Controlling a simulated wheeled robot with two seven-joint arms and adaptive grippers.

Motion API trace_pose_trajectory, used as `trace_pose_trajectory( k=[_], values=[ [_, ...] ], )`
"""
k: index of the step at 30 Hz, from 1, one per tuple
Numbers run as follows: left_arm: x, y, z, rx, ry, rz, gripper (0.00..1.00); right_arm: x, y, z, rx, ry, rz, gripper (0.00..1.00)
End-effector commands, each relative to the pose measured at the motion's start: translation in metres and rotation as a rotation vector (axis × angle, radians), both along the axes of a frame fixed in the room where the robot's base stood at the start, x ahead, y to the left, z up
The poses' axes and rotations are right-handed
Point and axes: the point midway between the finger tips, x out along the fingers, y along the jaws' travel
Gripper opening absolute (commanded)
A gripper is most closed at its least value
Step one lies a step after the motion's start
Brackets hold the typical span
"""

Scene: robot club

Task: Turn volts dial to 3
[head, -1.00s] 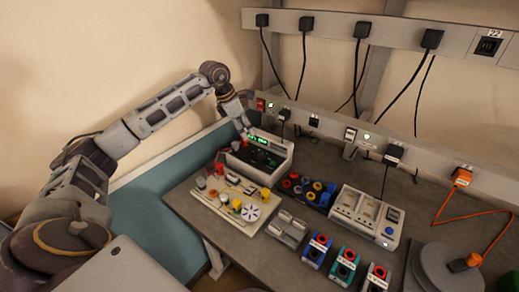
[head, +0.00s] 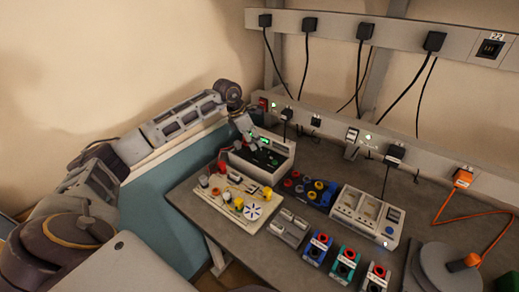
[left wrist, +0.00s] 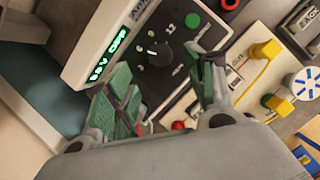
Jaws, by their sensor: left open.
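The grey power supply (head: 280,151) with a green lit display and dark sloped front stands at the table's back left. In the left wrist view, its lit display (left wrist: 108,55) reads partly OFF and lies tilted. A round black dial (left wrist: 160,54) with light marks around it sits on the panel; I cannot tell from its label whether it is the volts dial. My left gripper (head: 244,127) is above the supply's left end. In the left wrist view, the gripper (left wrist: 165,92) is open and empty, and the dial shows beyond the gap between its fingers. Part of the panel is hidden by the fingers.
A white circuit board (head: 225,203) with colored parts lies in front of the supply. Blue, red and yellow parts (head: 310,190) and a grey-white instrument (head: 366,215) stand to the right. A blue-green partition (head: 160,190) borders the table's left.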

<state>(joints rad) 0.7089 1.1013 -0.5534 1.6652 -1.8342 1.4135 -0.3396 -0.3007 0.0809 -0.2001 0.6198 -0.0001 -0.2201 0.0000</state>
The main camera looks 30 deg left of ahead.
Motion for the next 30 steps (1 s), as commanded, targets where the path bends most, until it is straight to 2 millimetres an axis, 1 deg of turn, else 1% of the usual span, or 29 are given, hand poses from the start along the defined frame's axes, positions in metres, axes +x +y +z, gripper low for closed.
trace_pose_trajectory(
  k=[9,15,21,30],
  values=[
    [0.014,-0.009,-0.039,-0.001,0.001,-0.001,0.55,0.001,0.001,0.009,0.001,-0.002,0.000,0.47],
    [0.021,-0.013,-0.057,-0.001,0.000,0.000,0.55,0.001,0.002,0.012,0.001,-0.002,-0.001,0.47],
    [0.025,-0.014,-0.067,0.000,-0.002,-0.001,0.55,0.001,0.002,0.013,0.002,-0.002,-0.001,0.47],
    [0.025,-0.014,-0.068,0.001,-0.001,-0.001,0.55,0.001,0.002,0.013,0.002,-0.002,-0.001,0.47]
  ],
)
